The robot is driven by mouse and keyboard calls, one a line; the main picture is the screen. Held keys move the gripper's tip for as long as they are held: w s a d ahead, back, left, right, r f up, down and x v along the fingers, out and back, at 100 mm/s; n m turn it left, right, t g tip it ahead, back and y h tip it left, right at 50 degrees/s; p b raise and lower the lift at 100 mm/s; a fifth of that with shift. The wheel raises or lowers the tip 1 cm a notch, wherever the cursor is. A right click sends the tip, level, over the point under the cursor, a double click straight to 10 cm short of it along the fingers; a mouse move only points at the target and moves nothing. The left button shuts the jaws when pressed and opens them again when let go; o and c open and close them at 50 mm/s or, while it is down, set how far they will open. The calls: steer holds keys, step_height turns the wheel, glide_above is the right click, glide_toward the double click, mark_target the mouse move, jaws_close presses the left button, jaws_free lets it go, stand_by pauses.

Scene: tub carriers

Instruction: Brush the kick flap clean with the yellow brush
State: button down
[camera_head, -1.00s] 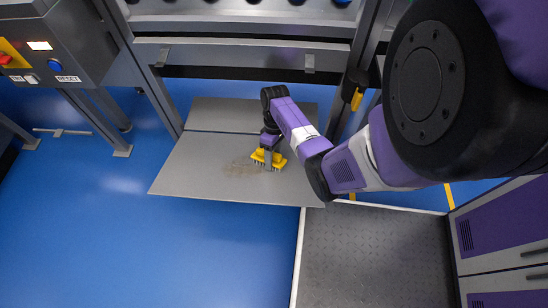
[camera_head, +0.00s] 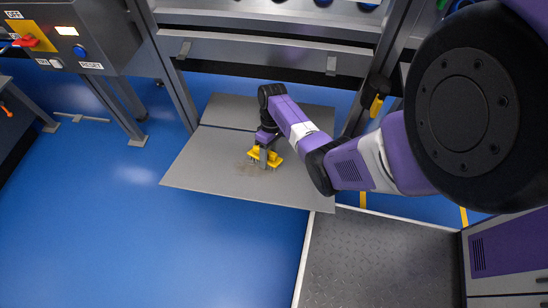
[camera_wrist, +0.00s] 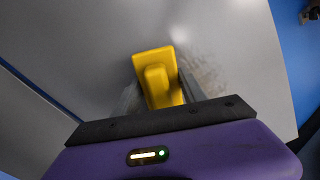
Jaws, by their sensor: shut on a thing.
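The yellow brush (camera_head: 274,158) is held by my gripper (camera_head: 264,155), low over the kick flap, with its bristle side down. In the wrist view the brush (camera_wrist: 157,78) sits between the two fingers of my gripper (camera_wrist: 160,97), which are shut on it. The kick flap (camera_head: 195,170) is a grey panel sloping out low at the front of the machine frame. The brush hides part of the flap. I cannot tell whether its bristles touch.
A grey control box (camera_head: 75,38) with a red switch and a blue button stands at the left. A yellow-handled tool (camera_head: 376,105) hangs on the frame's right post. Blue floor (camera_head: 120,230) is open at left.

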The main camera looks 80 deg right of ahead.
mark_target(278, 163)
steer(key=shift+w+a+b, duration=0.2)
steer(key=shift+w+b, duration=0.2)
steer(key=shift+w, duration=1.5)
steer(key=shift+w+a+f+b, duration=0.15)
steer(key=shift+w+b, duration=0.45)
steer(key=shift+w, duration=0.7)
steer(key=shift+w+a+b, duration=0.2)
steer(key=shift+w+b, duration=0.6)
steer(key=shift+w, duration=1.25)
steer(key=shift+a+r+p, duration=0.6)
steer(key=shift+a+p, duration=0.15)
steer(key=shift+p, duration=0.4)
steer(key=shift+s+d+p, duration=0.1)
steer(key=shift+s+p, duration=0.75)
steer(key=shift+s, duration=0.3)
steer(key=shift+s+f+p, duration=0.2)
steer(key=shift+s+p, duration=0.2)
steer(key=shift+s, duration=0.35)
steer(key=shift+s+d+r+p, duration=0.15)
steer(key=shift+s+p, duration=0.85)
steer(key=shift+s, duration=0.6)
steer(key=shift+s+d+p, duration=0.15)
steer(key=shift+s+p, duration=0.8)
steer(key=shift+s, duration=0.6)
steer(key=shift+s+f+p, duration=0.2)
steer(key=shift+s+p, duration=0.6)
steer(key=shift+s, duration=1.3)
